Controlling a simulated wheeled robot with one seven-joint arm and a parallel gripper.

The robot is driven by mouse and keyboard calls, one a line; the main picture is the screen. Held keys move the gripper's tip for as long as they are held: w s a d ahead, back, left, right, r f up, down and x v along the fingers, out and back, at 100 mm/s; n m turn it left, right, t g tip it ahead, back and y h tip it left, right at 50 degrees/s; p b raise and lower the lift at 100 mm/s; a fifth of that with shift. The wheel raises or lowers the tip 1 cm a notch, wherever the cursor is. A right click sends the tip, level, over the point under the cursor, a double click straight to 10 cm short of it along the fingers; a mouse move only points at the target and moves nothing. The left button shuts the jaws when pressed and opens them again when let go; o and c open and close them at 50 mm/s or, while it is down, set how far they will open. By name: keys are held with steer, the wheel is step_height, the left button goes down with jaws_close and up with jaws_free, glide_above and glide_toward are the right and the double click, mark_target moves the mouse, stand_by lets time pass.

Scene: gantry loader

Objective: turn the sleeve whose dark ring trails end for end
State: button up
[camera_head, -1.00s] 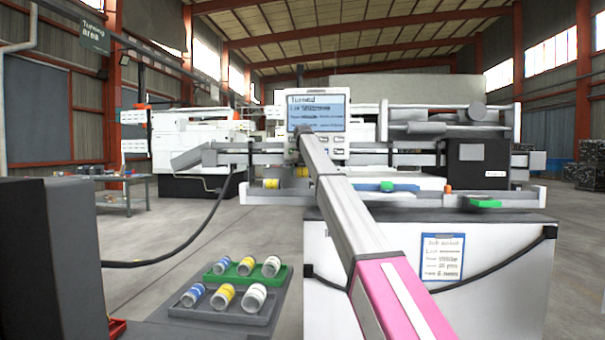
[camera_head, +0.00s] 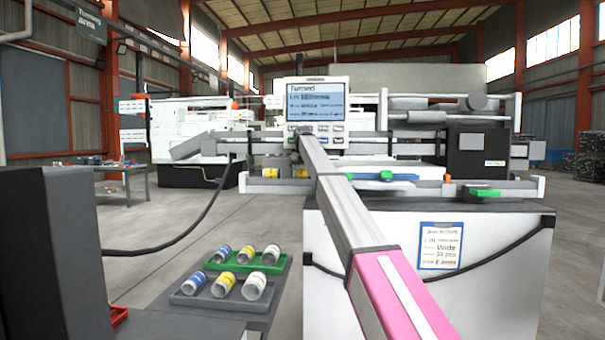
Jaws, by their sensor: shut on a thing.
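My pink-and-grey arm (camera_head: 350,215) reaches from the bottom right up to just below the screen.
A green tray (camera_head: 285,266) and a grey tray (camera_head: 262,316) at lower left each hold a blue, a yellow and a white banded sleeve. A screen reading "Turned" (camera_head: 316,103) stands above the rail. A white cabinet (camera_head: 490,250) fills the right front. A black cable (camera_head: 190,228) hangs left.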

steer(key=o, duration=0.9)
steer(key=shift+r, duration=0.2)
step_height(320, 180, up, 10)
steer(key=shift+s+f, duration=0.1)
steer(key=shift+r, duration=0.35)
steer(key=shift+s, duration=0.1)
